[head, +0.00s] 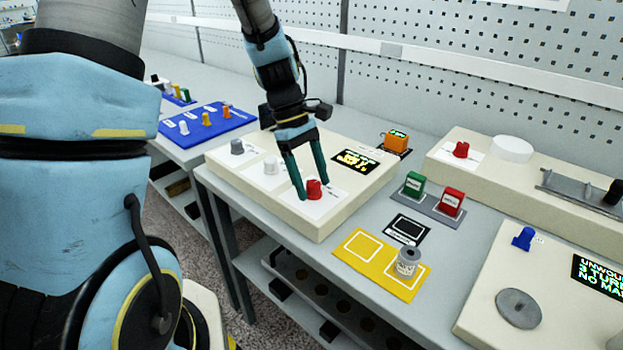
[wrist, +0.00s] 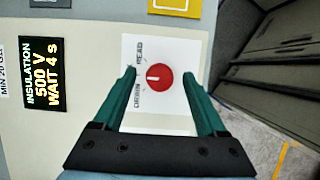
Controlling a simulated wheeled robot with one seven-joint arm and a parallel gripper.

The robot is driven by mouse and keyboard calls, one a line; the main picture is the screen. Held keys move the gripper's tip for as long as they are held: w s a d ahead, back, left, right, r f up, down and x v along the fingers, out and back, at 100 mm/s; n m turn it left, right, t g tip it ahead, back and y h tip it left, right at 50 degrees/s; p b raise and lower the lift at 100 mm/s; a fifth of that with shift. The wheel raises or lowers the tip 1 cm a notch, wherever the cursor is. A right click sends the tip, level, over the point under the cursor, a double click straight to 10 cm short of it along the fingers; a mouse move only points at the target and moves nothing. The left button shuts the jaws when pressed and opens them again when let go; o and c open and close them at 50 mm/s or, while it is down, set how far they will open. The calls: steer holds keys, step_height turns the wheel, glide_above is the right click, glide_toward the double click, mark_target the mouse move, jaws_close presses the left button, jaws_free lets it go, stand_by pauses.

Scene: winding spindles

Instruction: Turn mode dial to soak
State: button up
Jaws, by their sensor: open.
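The red mode dial (head: 314,186) sits on a white label plate at the right front of a cream instrument box. In the wrist view the dial (wrist: 159,78) shows a white pointer mark toward the left of the picture. The words READ and DRAIN are printed above and below that side; I can make out no SOAK label. My gripper (head: 313,192) points down over the dial with its green fingers open. In the wrist view the gripper (wrist: 160,76) has one finger on each side of the dial, with a gap to each. Whether the fingertips reach down to the plate is unclear.
The same box carries a lit display (wrist: 42,75) reading INSULATION 500 V WAIT 4 s, plus a grey knob (head: 237,147) and a white knob (head: 271,166). Right of it are a yellow mat (head: 364,254) with a spool (head: 407,261), and green (head: 414,185) and red (head: 451,203) blocks.

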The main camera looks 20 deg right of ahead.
steer(key=shift+r, duration=0.1)
steer(key=b+v, duration=0.2)
steer(key=v, duration=0.8)
steer(key=shift+w+r, duration=0.2)
steer(key=shift+r, duration=0.05)
steer(key=shift+a, duration=0.15)
